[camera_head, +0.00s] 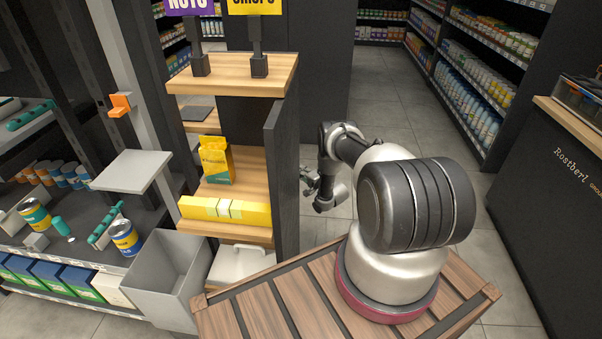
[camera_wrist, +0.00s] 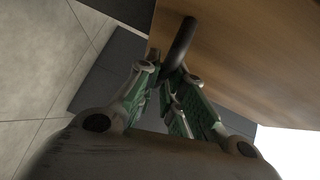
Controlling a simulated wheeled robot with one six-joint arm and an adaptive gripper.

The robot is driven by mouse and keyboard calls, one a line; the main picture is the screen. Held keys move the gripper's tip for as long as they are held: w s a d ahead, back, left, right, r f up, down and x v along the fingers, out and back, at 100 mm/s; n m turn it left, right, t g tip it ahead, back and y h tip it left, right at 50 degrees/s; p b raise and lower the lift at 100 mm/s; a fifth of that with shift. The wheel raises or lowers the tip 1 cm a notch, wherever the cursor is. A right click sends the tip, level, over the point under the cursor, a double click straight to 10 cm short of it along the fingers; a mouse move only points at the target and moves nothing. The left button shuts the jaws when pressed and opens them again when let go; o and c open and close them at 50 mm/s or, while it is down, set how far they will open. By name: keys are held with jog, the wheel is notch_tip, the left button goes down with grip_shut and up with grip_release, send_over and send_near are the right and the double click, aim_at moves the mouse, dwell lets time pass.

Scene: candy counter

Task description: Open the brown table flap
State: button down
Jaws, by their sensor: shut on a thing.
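In the wrist view a brown wooden panel (camera_wrist: 245,50), which looks like the table flap, fills the upper right. A short black handle (camera_wrist: 183,38) stands out from it. My gripper (camera_wrist: 172,78) has its green-padded fingers closed around the near end of this handle. In the head view my gripper (camera_head: 322,192) is right beside a tall dark upright panel (camera_head: 284,165) at the side of a wooden shelf unit. The handle is hidden in the head view, and I cannot tell how far the flap stands open.
A grey bin (camera_head: 165,280) stands at the lower left. A dark counter (camera_head: 570,170) is at the right. The tiled aisle (camera_head: 380,95) behind my arm is clear.

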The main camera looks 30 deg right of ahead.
jog(key=s+d+r+n+g+h, duration=0.5)
jog(key=s+d+r, duration=0.4)
jog(key=d+r, duration=0.45)
notch_tip(320, 180, up, 19)
jog(key=s+d+n+g+h, duration=0.1)
jog(key=d+g, duration=0.1)
jog(key=shift+s+n+g, duration=0.2)
jog(key=shift+n+g, duration=0.1)
jog(key=shift+g, duration=0.1)
jog(key=shift+r, duration=0.15)
jog(key=c, duration=1.5)
grip_release()
jog(key=shift+w+a, duration=0.15)
jog(key=shift+s, duration=0.2)
